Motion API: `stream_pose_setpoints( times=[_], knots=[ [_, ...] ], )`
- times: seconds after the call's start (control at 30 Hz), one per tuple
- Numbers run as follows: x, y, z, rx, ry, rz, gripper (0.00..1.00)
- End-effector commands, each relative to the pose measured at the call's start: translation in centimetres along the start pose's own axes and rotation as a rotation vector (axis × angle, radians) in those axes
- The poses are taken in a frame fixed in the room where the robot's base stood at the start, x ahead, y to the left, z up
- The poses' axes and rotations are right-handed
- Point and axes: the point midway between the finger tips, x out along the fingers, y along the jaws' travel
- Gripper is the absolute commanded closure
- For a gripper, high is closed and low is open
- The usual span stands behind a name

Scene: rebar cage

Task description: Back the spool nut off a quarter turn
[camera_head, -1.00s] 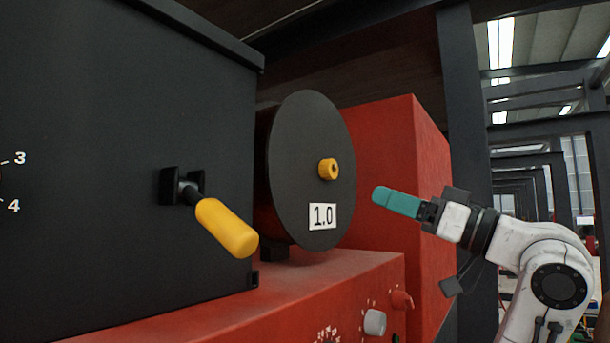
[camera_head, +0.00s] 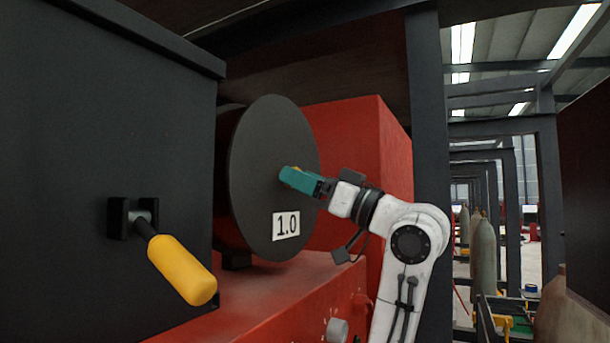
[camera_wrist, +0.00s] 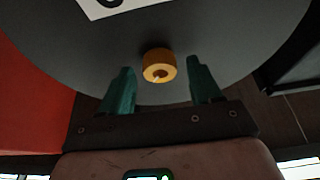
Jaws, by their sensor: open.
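The spool (camera_head: 262,200) is a dark upright disc with a white "1.0" label (camera_head: 286,225). The yellow spool nut (camera_wrist: 159,66) sits on the disc face in the wrist view. My gripper (camera_head: 290,176) has teal fingers and points at the nut from the right. In the wrist view my gripper (camera_wrist: 160,78) is open, with one finger on each side of the nut and a visible gap on both sides.
A black cabinet with a yellow-handled lever (camera_head: 182,270) stands at the left. A red machine base (camera_head: 260,300) with a grey knob (camera_head: 337,330) lies below the spool. A red box (camera_head: 360,150) stands behind it. A dark post (camera_head: 428,150) rises behind my arm.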

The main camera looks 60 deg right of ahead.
Motion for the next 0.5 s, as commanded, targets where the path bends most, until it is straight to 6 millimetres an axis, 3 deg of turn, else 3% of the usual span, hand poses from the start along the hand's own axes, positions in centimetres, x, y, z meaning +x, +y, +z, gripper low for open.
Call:
stream_pose_setpoints(
  times=[0.23,0.5],
  knots=[
    [0.08,0.00,0.05,0.000,0.000,0.000,0.36],
    [0.07,0.00,0.05,0.000,-0.001,0.000,0.61]
  ],
)
